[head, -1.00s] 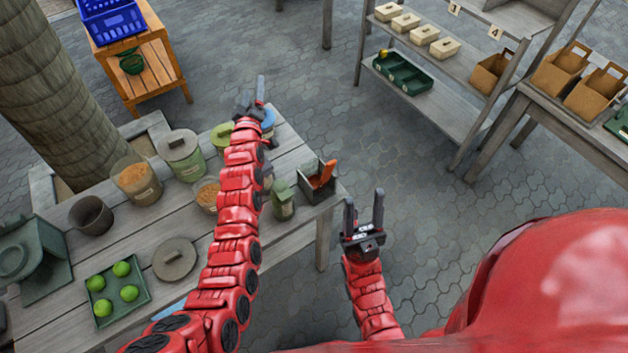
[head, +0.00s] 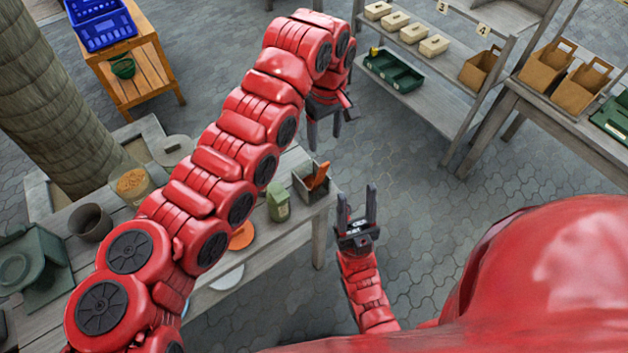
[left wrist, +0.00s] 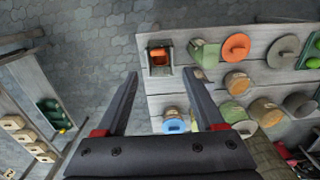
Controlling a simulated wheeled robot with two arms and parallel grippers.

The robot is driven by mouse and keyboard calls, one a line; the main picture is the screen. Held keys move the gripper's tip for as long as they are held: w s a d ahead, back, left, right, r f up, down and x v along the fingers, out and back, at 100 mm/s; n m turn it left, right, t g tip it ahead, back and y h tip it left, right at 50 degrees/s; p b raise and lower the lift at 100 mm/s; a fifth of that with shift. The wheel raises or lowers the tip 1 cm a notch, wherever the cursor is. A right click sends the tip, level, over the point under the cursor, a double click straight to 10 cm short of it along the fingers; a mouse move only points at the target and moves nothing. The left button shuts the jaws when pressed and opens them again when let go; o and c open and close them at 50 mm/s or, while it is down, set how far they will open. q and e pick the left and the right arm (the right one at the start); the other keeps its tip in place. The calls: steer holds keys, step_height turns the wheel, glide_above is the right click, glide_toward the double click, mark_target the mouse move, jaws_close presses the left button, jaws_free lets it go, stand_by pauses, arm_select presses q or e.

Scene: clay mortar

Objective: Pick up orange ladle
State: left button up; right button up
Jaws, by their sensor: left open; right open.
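The orange ladle (head: 318,176) stands tilted in a grey box (head: 302,187) at the right end of the wooden table. In the left wrist view the ladle (left wrist: 159,57) shows as an orange shape inside the box (left wrist: 149,71), ahead of and between the fingertips in the picture. My left gripper (head: 324,142) is open and empty, pointing down above the table's end near the box; it also shows in the left wrist view (left wrist: 162,75). My right gripper (head: 357,190) is open and empty, beside the table's end, to the right of the box.
A green canister (head: 278,202) stands just left of the box. An orange disc (head: 242,236) lies near my left arm, which hides much of the table. Shelves with a dark green tray (head: 395,70) stand at the back right. The paved floor between is clear.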

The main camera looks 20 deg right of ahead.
arm_select(q)
steer(key=p, duration=0.2)
glide_above(323, 174)
step_height(323, 174, down, 11)
steer(key=shift+s, duration=0.1)
steer(key=shift+f, duration=0.25)
steer(key=shift+f+p, duration=0.35)
steer(key=shift+p, duration=0.45)
steer(key=shift+f+p, duration=0.6)
steer(key=shift+f, duration=0.3)
steer(key=shift+d+f, duration=0.1)
steer(key=shift+f, duration=1.25)
jaws_close()
